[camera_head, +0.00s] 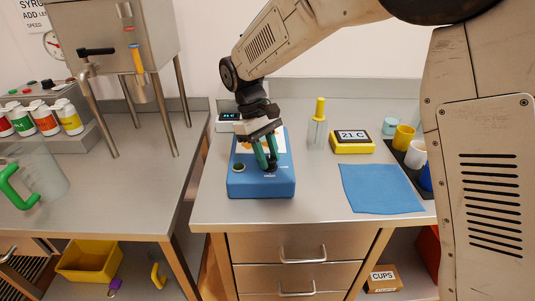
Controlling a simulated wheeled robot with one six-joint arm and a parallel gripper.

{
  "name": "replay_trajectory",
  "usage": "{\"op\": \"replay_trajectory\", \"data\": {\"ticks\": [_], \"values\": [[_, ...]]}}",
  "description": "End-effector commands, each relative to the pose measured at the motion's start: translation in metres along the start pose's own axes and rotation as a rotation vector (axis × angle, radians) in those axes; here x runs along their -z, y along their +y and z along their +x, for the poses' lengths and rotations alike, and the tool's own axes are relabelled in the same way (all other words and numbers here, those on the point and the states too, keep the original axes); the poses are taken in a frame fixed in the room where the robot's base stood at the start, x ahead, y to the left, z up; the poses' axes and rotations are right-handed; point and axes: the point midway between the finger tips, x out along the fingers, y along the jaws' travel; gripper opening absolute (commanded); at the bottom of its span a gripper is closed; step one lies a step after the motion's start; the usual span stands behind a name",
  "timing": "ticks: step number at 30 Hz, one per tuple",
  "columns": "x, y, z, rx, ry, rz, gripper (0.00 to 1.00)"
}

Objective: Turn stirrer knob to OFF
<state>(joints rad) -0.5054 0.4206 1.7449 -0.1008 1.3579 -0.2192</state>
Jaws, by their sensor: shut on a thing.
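The stirrer is a blue box (262,188) with a pale top, standing near the left front of the right-hand counter. A small dark green round knob (238,167) shows on the left of its sloped front. My gripper (268,168) comes down from above, with green fingers close together at the right part of the stirrer's front panel. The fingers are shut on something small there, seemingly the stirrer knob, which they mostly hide. I cannot read the knob's setting or any OFF mark at this size.
A blue cloth (380,188) lies right of the stirrer. Behind it stand a yellow-capped bottle (318,130) and a yellow display reading 21 C (352,141). Cups (415,154) stand at the right. A steel hopper (115,45) and a green-handled jug (38,180) are on the left counter.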

Motion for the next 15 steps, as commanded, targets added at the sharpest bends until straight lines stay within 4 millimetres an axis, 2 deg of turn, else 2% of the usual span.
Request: {"op": "replay_trajectory", "data": {"ticks": [8, 9, 10, 15], "values": [[0.0003, 0.0002, -0.0008, -0.001, 0.002, 0.0, 0.07], [0.0003, 0.0002, -0.0008, -0.001, 0.002, 0.0, 0.4], [0.0003, 0.0002, -0.0007, -0.001, 0.002, 0.0, 0.49], [0.0001, 0.0001, -0.0003, 0.0, 0.001, 0.0, 0.51]]}}
